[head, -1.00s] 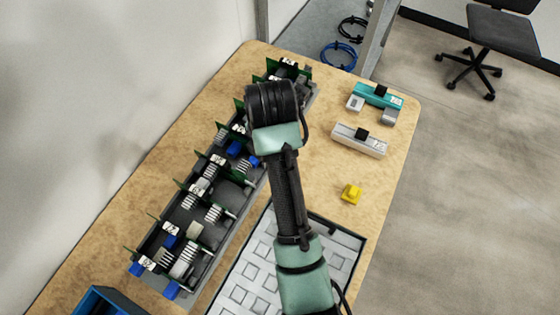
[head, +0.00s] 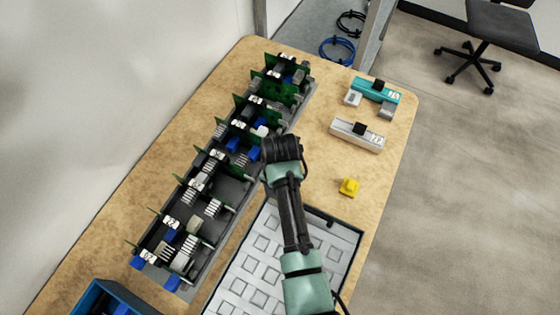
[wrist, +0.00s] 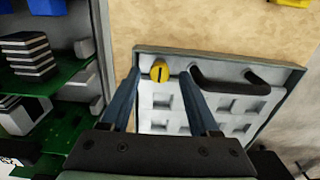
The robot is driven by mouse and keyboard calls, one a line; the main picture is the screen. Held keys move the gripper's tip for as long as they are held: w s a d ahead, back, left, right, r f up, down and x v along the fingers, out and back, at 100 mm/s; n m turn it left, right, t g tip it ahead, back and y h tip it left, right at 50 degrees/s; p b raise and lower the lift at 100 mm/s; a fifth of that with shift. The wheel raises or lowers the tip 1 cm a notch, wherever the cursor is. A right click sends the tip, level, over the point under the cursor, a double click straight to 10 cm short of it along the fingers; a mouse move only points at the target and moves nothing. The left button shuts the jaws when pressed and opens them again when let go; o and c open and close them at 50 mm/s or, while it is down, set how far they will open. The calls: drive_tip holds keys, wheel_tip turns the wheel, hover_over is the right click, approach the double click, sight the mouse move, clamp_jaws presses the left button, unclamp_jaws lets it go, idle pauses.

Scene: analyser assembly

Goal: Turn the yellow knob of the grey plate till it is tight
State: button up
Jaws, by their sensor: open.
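The grey plate (head: 341,238) is a light panel with raised squares and a dark rim, lying at the table's front; it fills the middle of the wrist view (wrist: 223,118). The yellow knob (wrist: 159,71) is round with a dark slot line, near the plate's upper left corner beside the black handle (wrist: 230,82). In the head view my arm hides the knob. My gripper (wrist: 160,75) is open, its two fingers pointing toward the knob, one to each side of it in the picture. I cannot tell how far above the knob the fingertips are.
A long rack of green circuit boards (head: 215,185) stands left of the plate. A yellow block (head: 348,187), a white module (head: 357,136) and a teal module (head: 376,90) lie on the table to the right. A blue bin (head: 100,298) is at lower left.

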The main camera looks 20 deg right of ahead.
drive_tip(key=shift+f, duration=0.55)
clamp_jaws()
